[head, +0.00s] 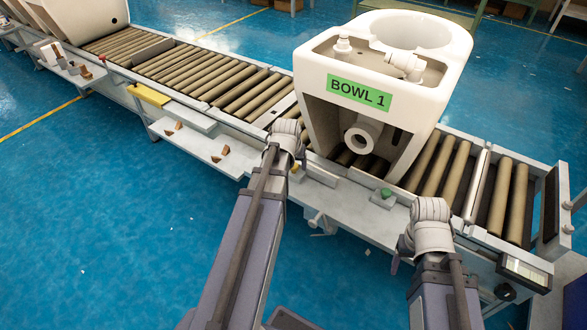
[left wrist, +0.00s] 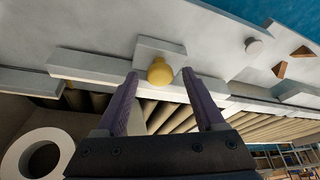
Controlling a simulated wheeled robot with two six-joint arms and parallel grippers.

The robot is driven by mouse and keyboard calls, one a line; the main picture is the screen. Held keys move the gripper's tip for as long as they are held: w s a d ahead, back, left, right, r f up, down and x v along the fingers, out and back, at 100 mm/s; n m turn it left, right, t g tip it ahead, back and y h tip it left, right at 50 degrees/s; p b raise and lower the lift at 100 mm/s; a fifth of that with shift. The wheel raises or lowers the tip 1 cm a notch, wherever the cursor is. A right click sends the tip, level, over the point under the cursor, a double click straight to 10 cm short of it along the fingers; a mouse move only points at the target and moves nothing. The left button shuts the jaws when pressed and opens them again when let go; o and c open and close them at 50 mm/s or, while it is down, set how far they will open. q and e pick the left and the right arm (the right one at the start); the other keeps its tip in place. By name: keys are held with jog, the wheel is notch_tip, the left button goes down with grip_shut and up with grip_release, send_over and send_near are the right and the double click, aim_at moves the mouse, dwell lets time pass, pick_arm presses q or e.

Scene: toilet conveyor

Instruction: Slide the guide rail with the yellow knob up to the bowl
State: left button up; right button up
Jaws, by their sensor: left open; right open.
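The yellow knob (left wrist: 160,71) sits on a pale grey block of the guide rail (left wrist: 100,68) in the left wrist view. My left gripper (left wrist: 160,74) is open, with one finger on each side of the knob; I cannot tell whether either touches it. In the head view the knob (head: 296,168) shows as a small yellow spot beside my left wrist. The white bowl (head: 312,92), labelled BOWL 1, stands on the rollers, and its round outlet (left wrist: 22,158) shows in the left wrist view. My right gripper (head: 432,228) is near the conveyor's front edge; its fingers are hidden.
A green knob (head: 386,193) sits on the front ledge between my two arms. A grey shelf (head: 200,145) with small brown brackets runs along the conveyor's front. A display box (head: 524,270) sits at the right end.

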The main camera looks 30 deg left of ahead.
pick_arm(q)
grip_shut()
dwell(0.6)
dwell(0.8)
